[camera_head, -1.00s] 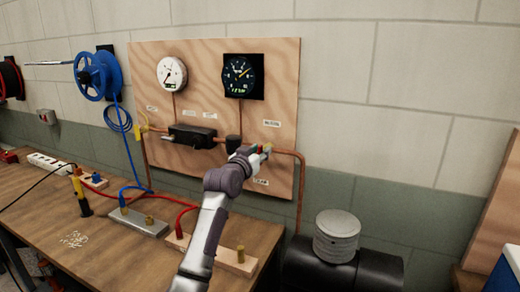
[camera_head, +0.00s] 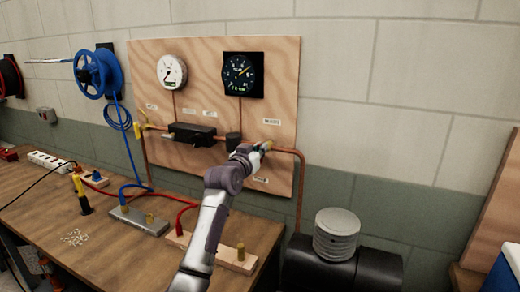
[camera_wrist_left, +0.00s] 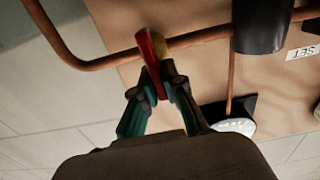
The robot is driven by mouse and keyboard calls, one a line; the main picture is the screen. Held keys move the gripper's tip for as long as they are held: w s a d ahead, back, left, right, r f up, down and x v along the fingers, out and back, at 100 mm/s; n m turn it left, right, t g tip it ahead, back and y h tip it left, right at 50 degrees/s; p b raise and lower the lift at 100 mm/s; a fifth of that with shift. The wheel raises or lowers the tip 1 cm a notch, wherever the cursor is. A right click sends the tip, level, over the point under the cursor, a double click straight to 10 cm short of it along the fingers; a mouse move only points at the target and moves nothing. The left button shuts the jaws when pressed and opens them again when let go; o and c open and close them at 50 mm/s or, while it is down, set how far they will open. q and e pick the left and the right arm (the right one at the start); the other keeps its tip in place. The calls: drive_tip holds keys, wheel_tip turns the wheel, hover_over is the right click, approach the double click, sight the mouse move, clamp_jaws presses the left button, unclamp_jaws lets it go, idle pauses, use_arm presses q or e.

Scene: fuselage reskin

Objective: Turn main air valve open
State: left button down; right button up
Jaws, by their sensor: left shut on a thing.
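The main air valve shows in the left wrist view as a red lever handle (camera_wrist_left: 150,54) beside a yellow brass body (camera_wrist_left: 184,40) on a copper pipe (camera_wrist_left: 120,57). My left gripper (camera_wrist_left: 158,84) is shut on the lower part of the red handle. The handle's upper end sticks out past the fingertips and lies close to the pipe. In the head view my left gripper (camera_head: 261,149) is at the lower right of the wooden panel (camera_head: 285,80), and it mostly hides the valve. My right gripper is not in view.
A dark cylinder (camera_head: 233,139) and a black block (camera_head: 192,134) sit on the pipe line left of the valve. Two gauges, white (camera_head: 172,71) and black (camera_head: 242,74), hang above. A workbench (camera_head: 95,235) with hoses stands below. A black tank (camera_head: 345,268) stands right.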

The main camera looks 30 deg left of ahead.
use_arm(q)
drive_tip(key=n+p, duration=0.2)
drive_tip(key=n, duration=0.2)
drive_tip(key=shift+a+f+p, duration=0.15)
drive_tip(key=shift+a+p, duration=0.1)
drive_tip(key=shift+p, duration=0.15)
drive_tip(key=shift+a+f+n+p, duration=0.25)
drive_tip(key=shift+n+p, duration=0.8)
drive_tip(key=shift+n, duration=1.2)
drive_tip(key=shift+a+f+n+p, duration=0.1)
drive_tip(key=shift+f+n+p, duration=0.25)
drive_tip(key=shift+n+p, duration=1.3)
drive_tip(key=shift+a+f+n+p, duration=0.1)
drive_tip(key=shift+f+n+p, duration=0.3)
drive_tip(key=shift+n, duration=2.4)
drive_tip(key=c, duration=1.3)
unclamp_jaws()
drive_tip(key=shift+r, duration=0.1)
drive_tip(key=shift+o, duration=0.3)
drive_tip(key=shift+r, duration=0.1)
